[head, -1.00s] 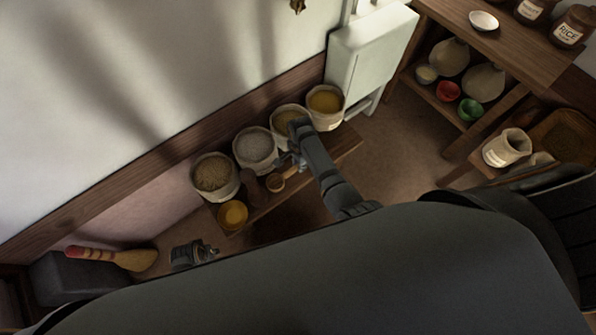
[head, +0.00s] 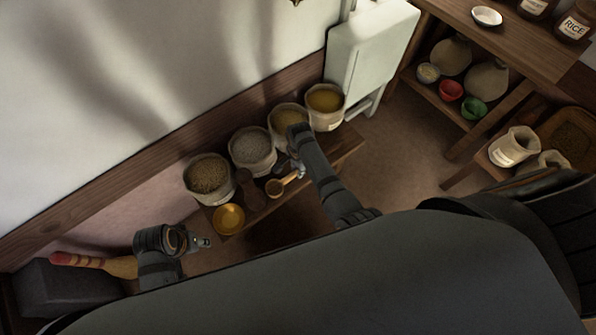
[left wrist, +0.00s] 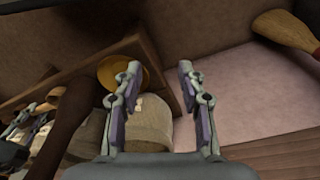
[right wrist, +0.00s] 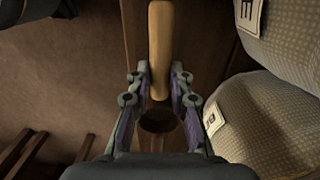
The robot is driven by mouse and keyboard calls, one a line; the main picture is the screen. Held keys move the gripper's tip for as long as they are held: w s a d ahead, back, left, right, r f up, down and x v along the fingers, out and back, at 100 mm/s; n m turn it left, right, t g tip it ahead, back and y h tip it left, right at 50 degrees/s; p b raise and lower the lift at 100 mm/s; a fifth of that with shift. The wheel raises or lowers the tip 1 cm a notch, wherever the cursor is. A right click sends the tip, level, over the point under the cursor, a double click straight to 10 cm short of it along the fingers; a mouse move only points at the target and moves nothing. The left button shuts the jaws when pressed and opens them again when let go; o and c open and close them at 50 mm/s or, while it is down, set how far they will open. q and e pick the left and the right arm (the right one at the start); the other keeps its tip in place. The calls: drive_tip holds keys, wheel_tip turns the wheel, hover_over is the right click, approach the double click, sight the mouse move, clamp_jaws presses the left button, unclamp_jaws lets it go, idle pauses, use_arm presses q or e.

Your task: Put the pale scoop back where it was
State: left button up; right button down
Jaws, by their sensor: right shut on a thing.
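The pale scoop (head: 275,188) is a light wooden scoop with a round bowl, over the front part of the low bench (head: 318,172). My right gripper (head: 299,171) is shut on its handle; the right wrist view shows the pale handle (right wrist: 160,45) between the fingertips (right wrist: 158,85), its bowl out of frame. I cannot tell whether the scoop touches the bench. A dark brown scoop-like thing (head: 251,190) lies left of it. My left gripper (head: 203,242) is empty and in front of the bench's left end; its fingers (left wrist: 160,72) stand apart in the left wrist view.
Several filled sacks (head: 252,151) line the bench's back against the wall. A yellow bowl (head: 228,218) sits at its left end. A brush (head: 121,266) lies over a dark block (head: 64,288) at left. Shelves (head: 506,42) with jars and bowls stand right; floor (head: 406,140) between is clear.

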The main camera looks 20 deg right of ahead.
drive_tip(key=shift+f, duration=0.2)
use_arm(q)
drive_tip(key=shift+s+d+r, duration=0.1)
drive_tip(key=shift+r, duration=0.45)
drive_tip(key=shift+s+d+r, duration=0.1)
drive_tip(key=shift+r, duration=0.4)
use_arm(e)
drive_tip(key=shift+f, duration=0.2)
drive_tip(key=c, duration=1.2)
unclamp_jaws()
